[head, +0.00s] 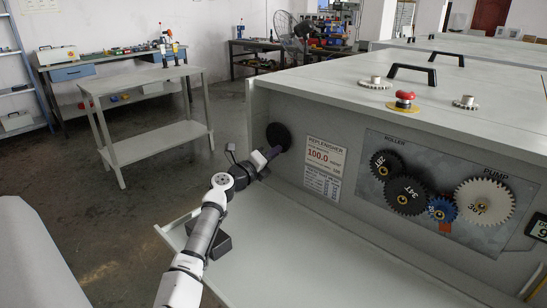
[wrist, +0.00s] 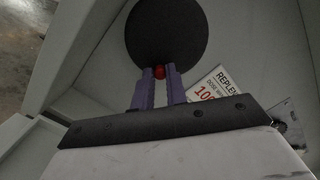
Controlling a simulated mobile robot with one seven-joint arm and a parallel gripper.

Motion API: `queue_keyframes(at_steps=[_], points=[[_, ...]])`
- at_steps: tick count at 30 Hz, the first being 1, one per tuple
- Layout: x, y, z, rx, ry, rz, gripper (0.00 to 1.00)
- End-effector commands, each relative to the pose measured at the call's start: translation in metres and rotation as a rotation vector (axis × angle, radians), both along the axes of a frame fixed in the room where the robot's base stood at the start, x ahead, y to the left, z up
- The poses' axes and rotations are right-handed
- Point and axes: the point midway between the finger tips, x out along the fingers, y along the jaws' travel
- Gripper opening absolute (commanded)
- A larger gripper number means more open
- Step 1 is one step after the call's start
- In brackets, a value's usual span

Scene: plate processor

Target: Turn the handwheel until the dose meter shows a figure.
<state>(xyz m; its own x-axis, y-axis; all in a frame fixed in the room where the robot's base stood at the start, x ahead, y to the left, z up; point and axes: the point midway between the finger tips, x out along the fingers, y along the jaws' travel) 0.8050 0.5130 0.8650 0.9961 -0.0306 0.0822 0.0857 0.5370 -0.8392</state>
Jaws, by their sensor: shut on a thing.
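The handwheel (head: 278,137) is a black disc on the left end of the machine's inner panel. In the wrist view the handwheel (wrist: 166,30) fills the top middle. A small red knob (wrist: 159,72) sits at its lower edge, between my purple fingertips. My gripper (head: 273,153) is shut on this knob; in the wrist view my gripper (wrist: 159,74) has a finger on each side of it. The dose meter (head: 540,228) is a dark display at the right edge, cut off by the frame, so its full reading cannot be told.
A replenisher sign (head: 325,155) stands right of the wheel. Several gears, including a large white one (head: 484,201), sit on a grey plate further right. A red emergency button (head: 404,100) is on the machine's top. A grey shelf table (head: 150,85) stands behind left.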

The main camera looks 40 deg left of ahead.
Motion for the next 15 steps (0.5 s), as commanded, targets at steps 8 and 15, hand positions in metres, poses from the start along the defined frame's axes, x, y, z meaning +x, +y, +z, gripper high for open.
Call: queue_keyframes(at_steps=[8, 15], points=[[0.0000, 0.0002, -0.0008, 0.001, 0.001, 0.000, 0.00], [0.0001, 0.0002, -0.0006, 0.000, 0.001, 0.000, 0.36]])
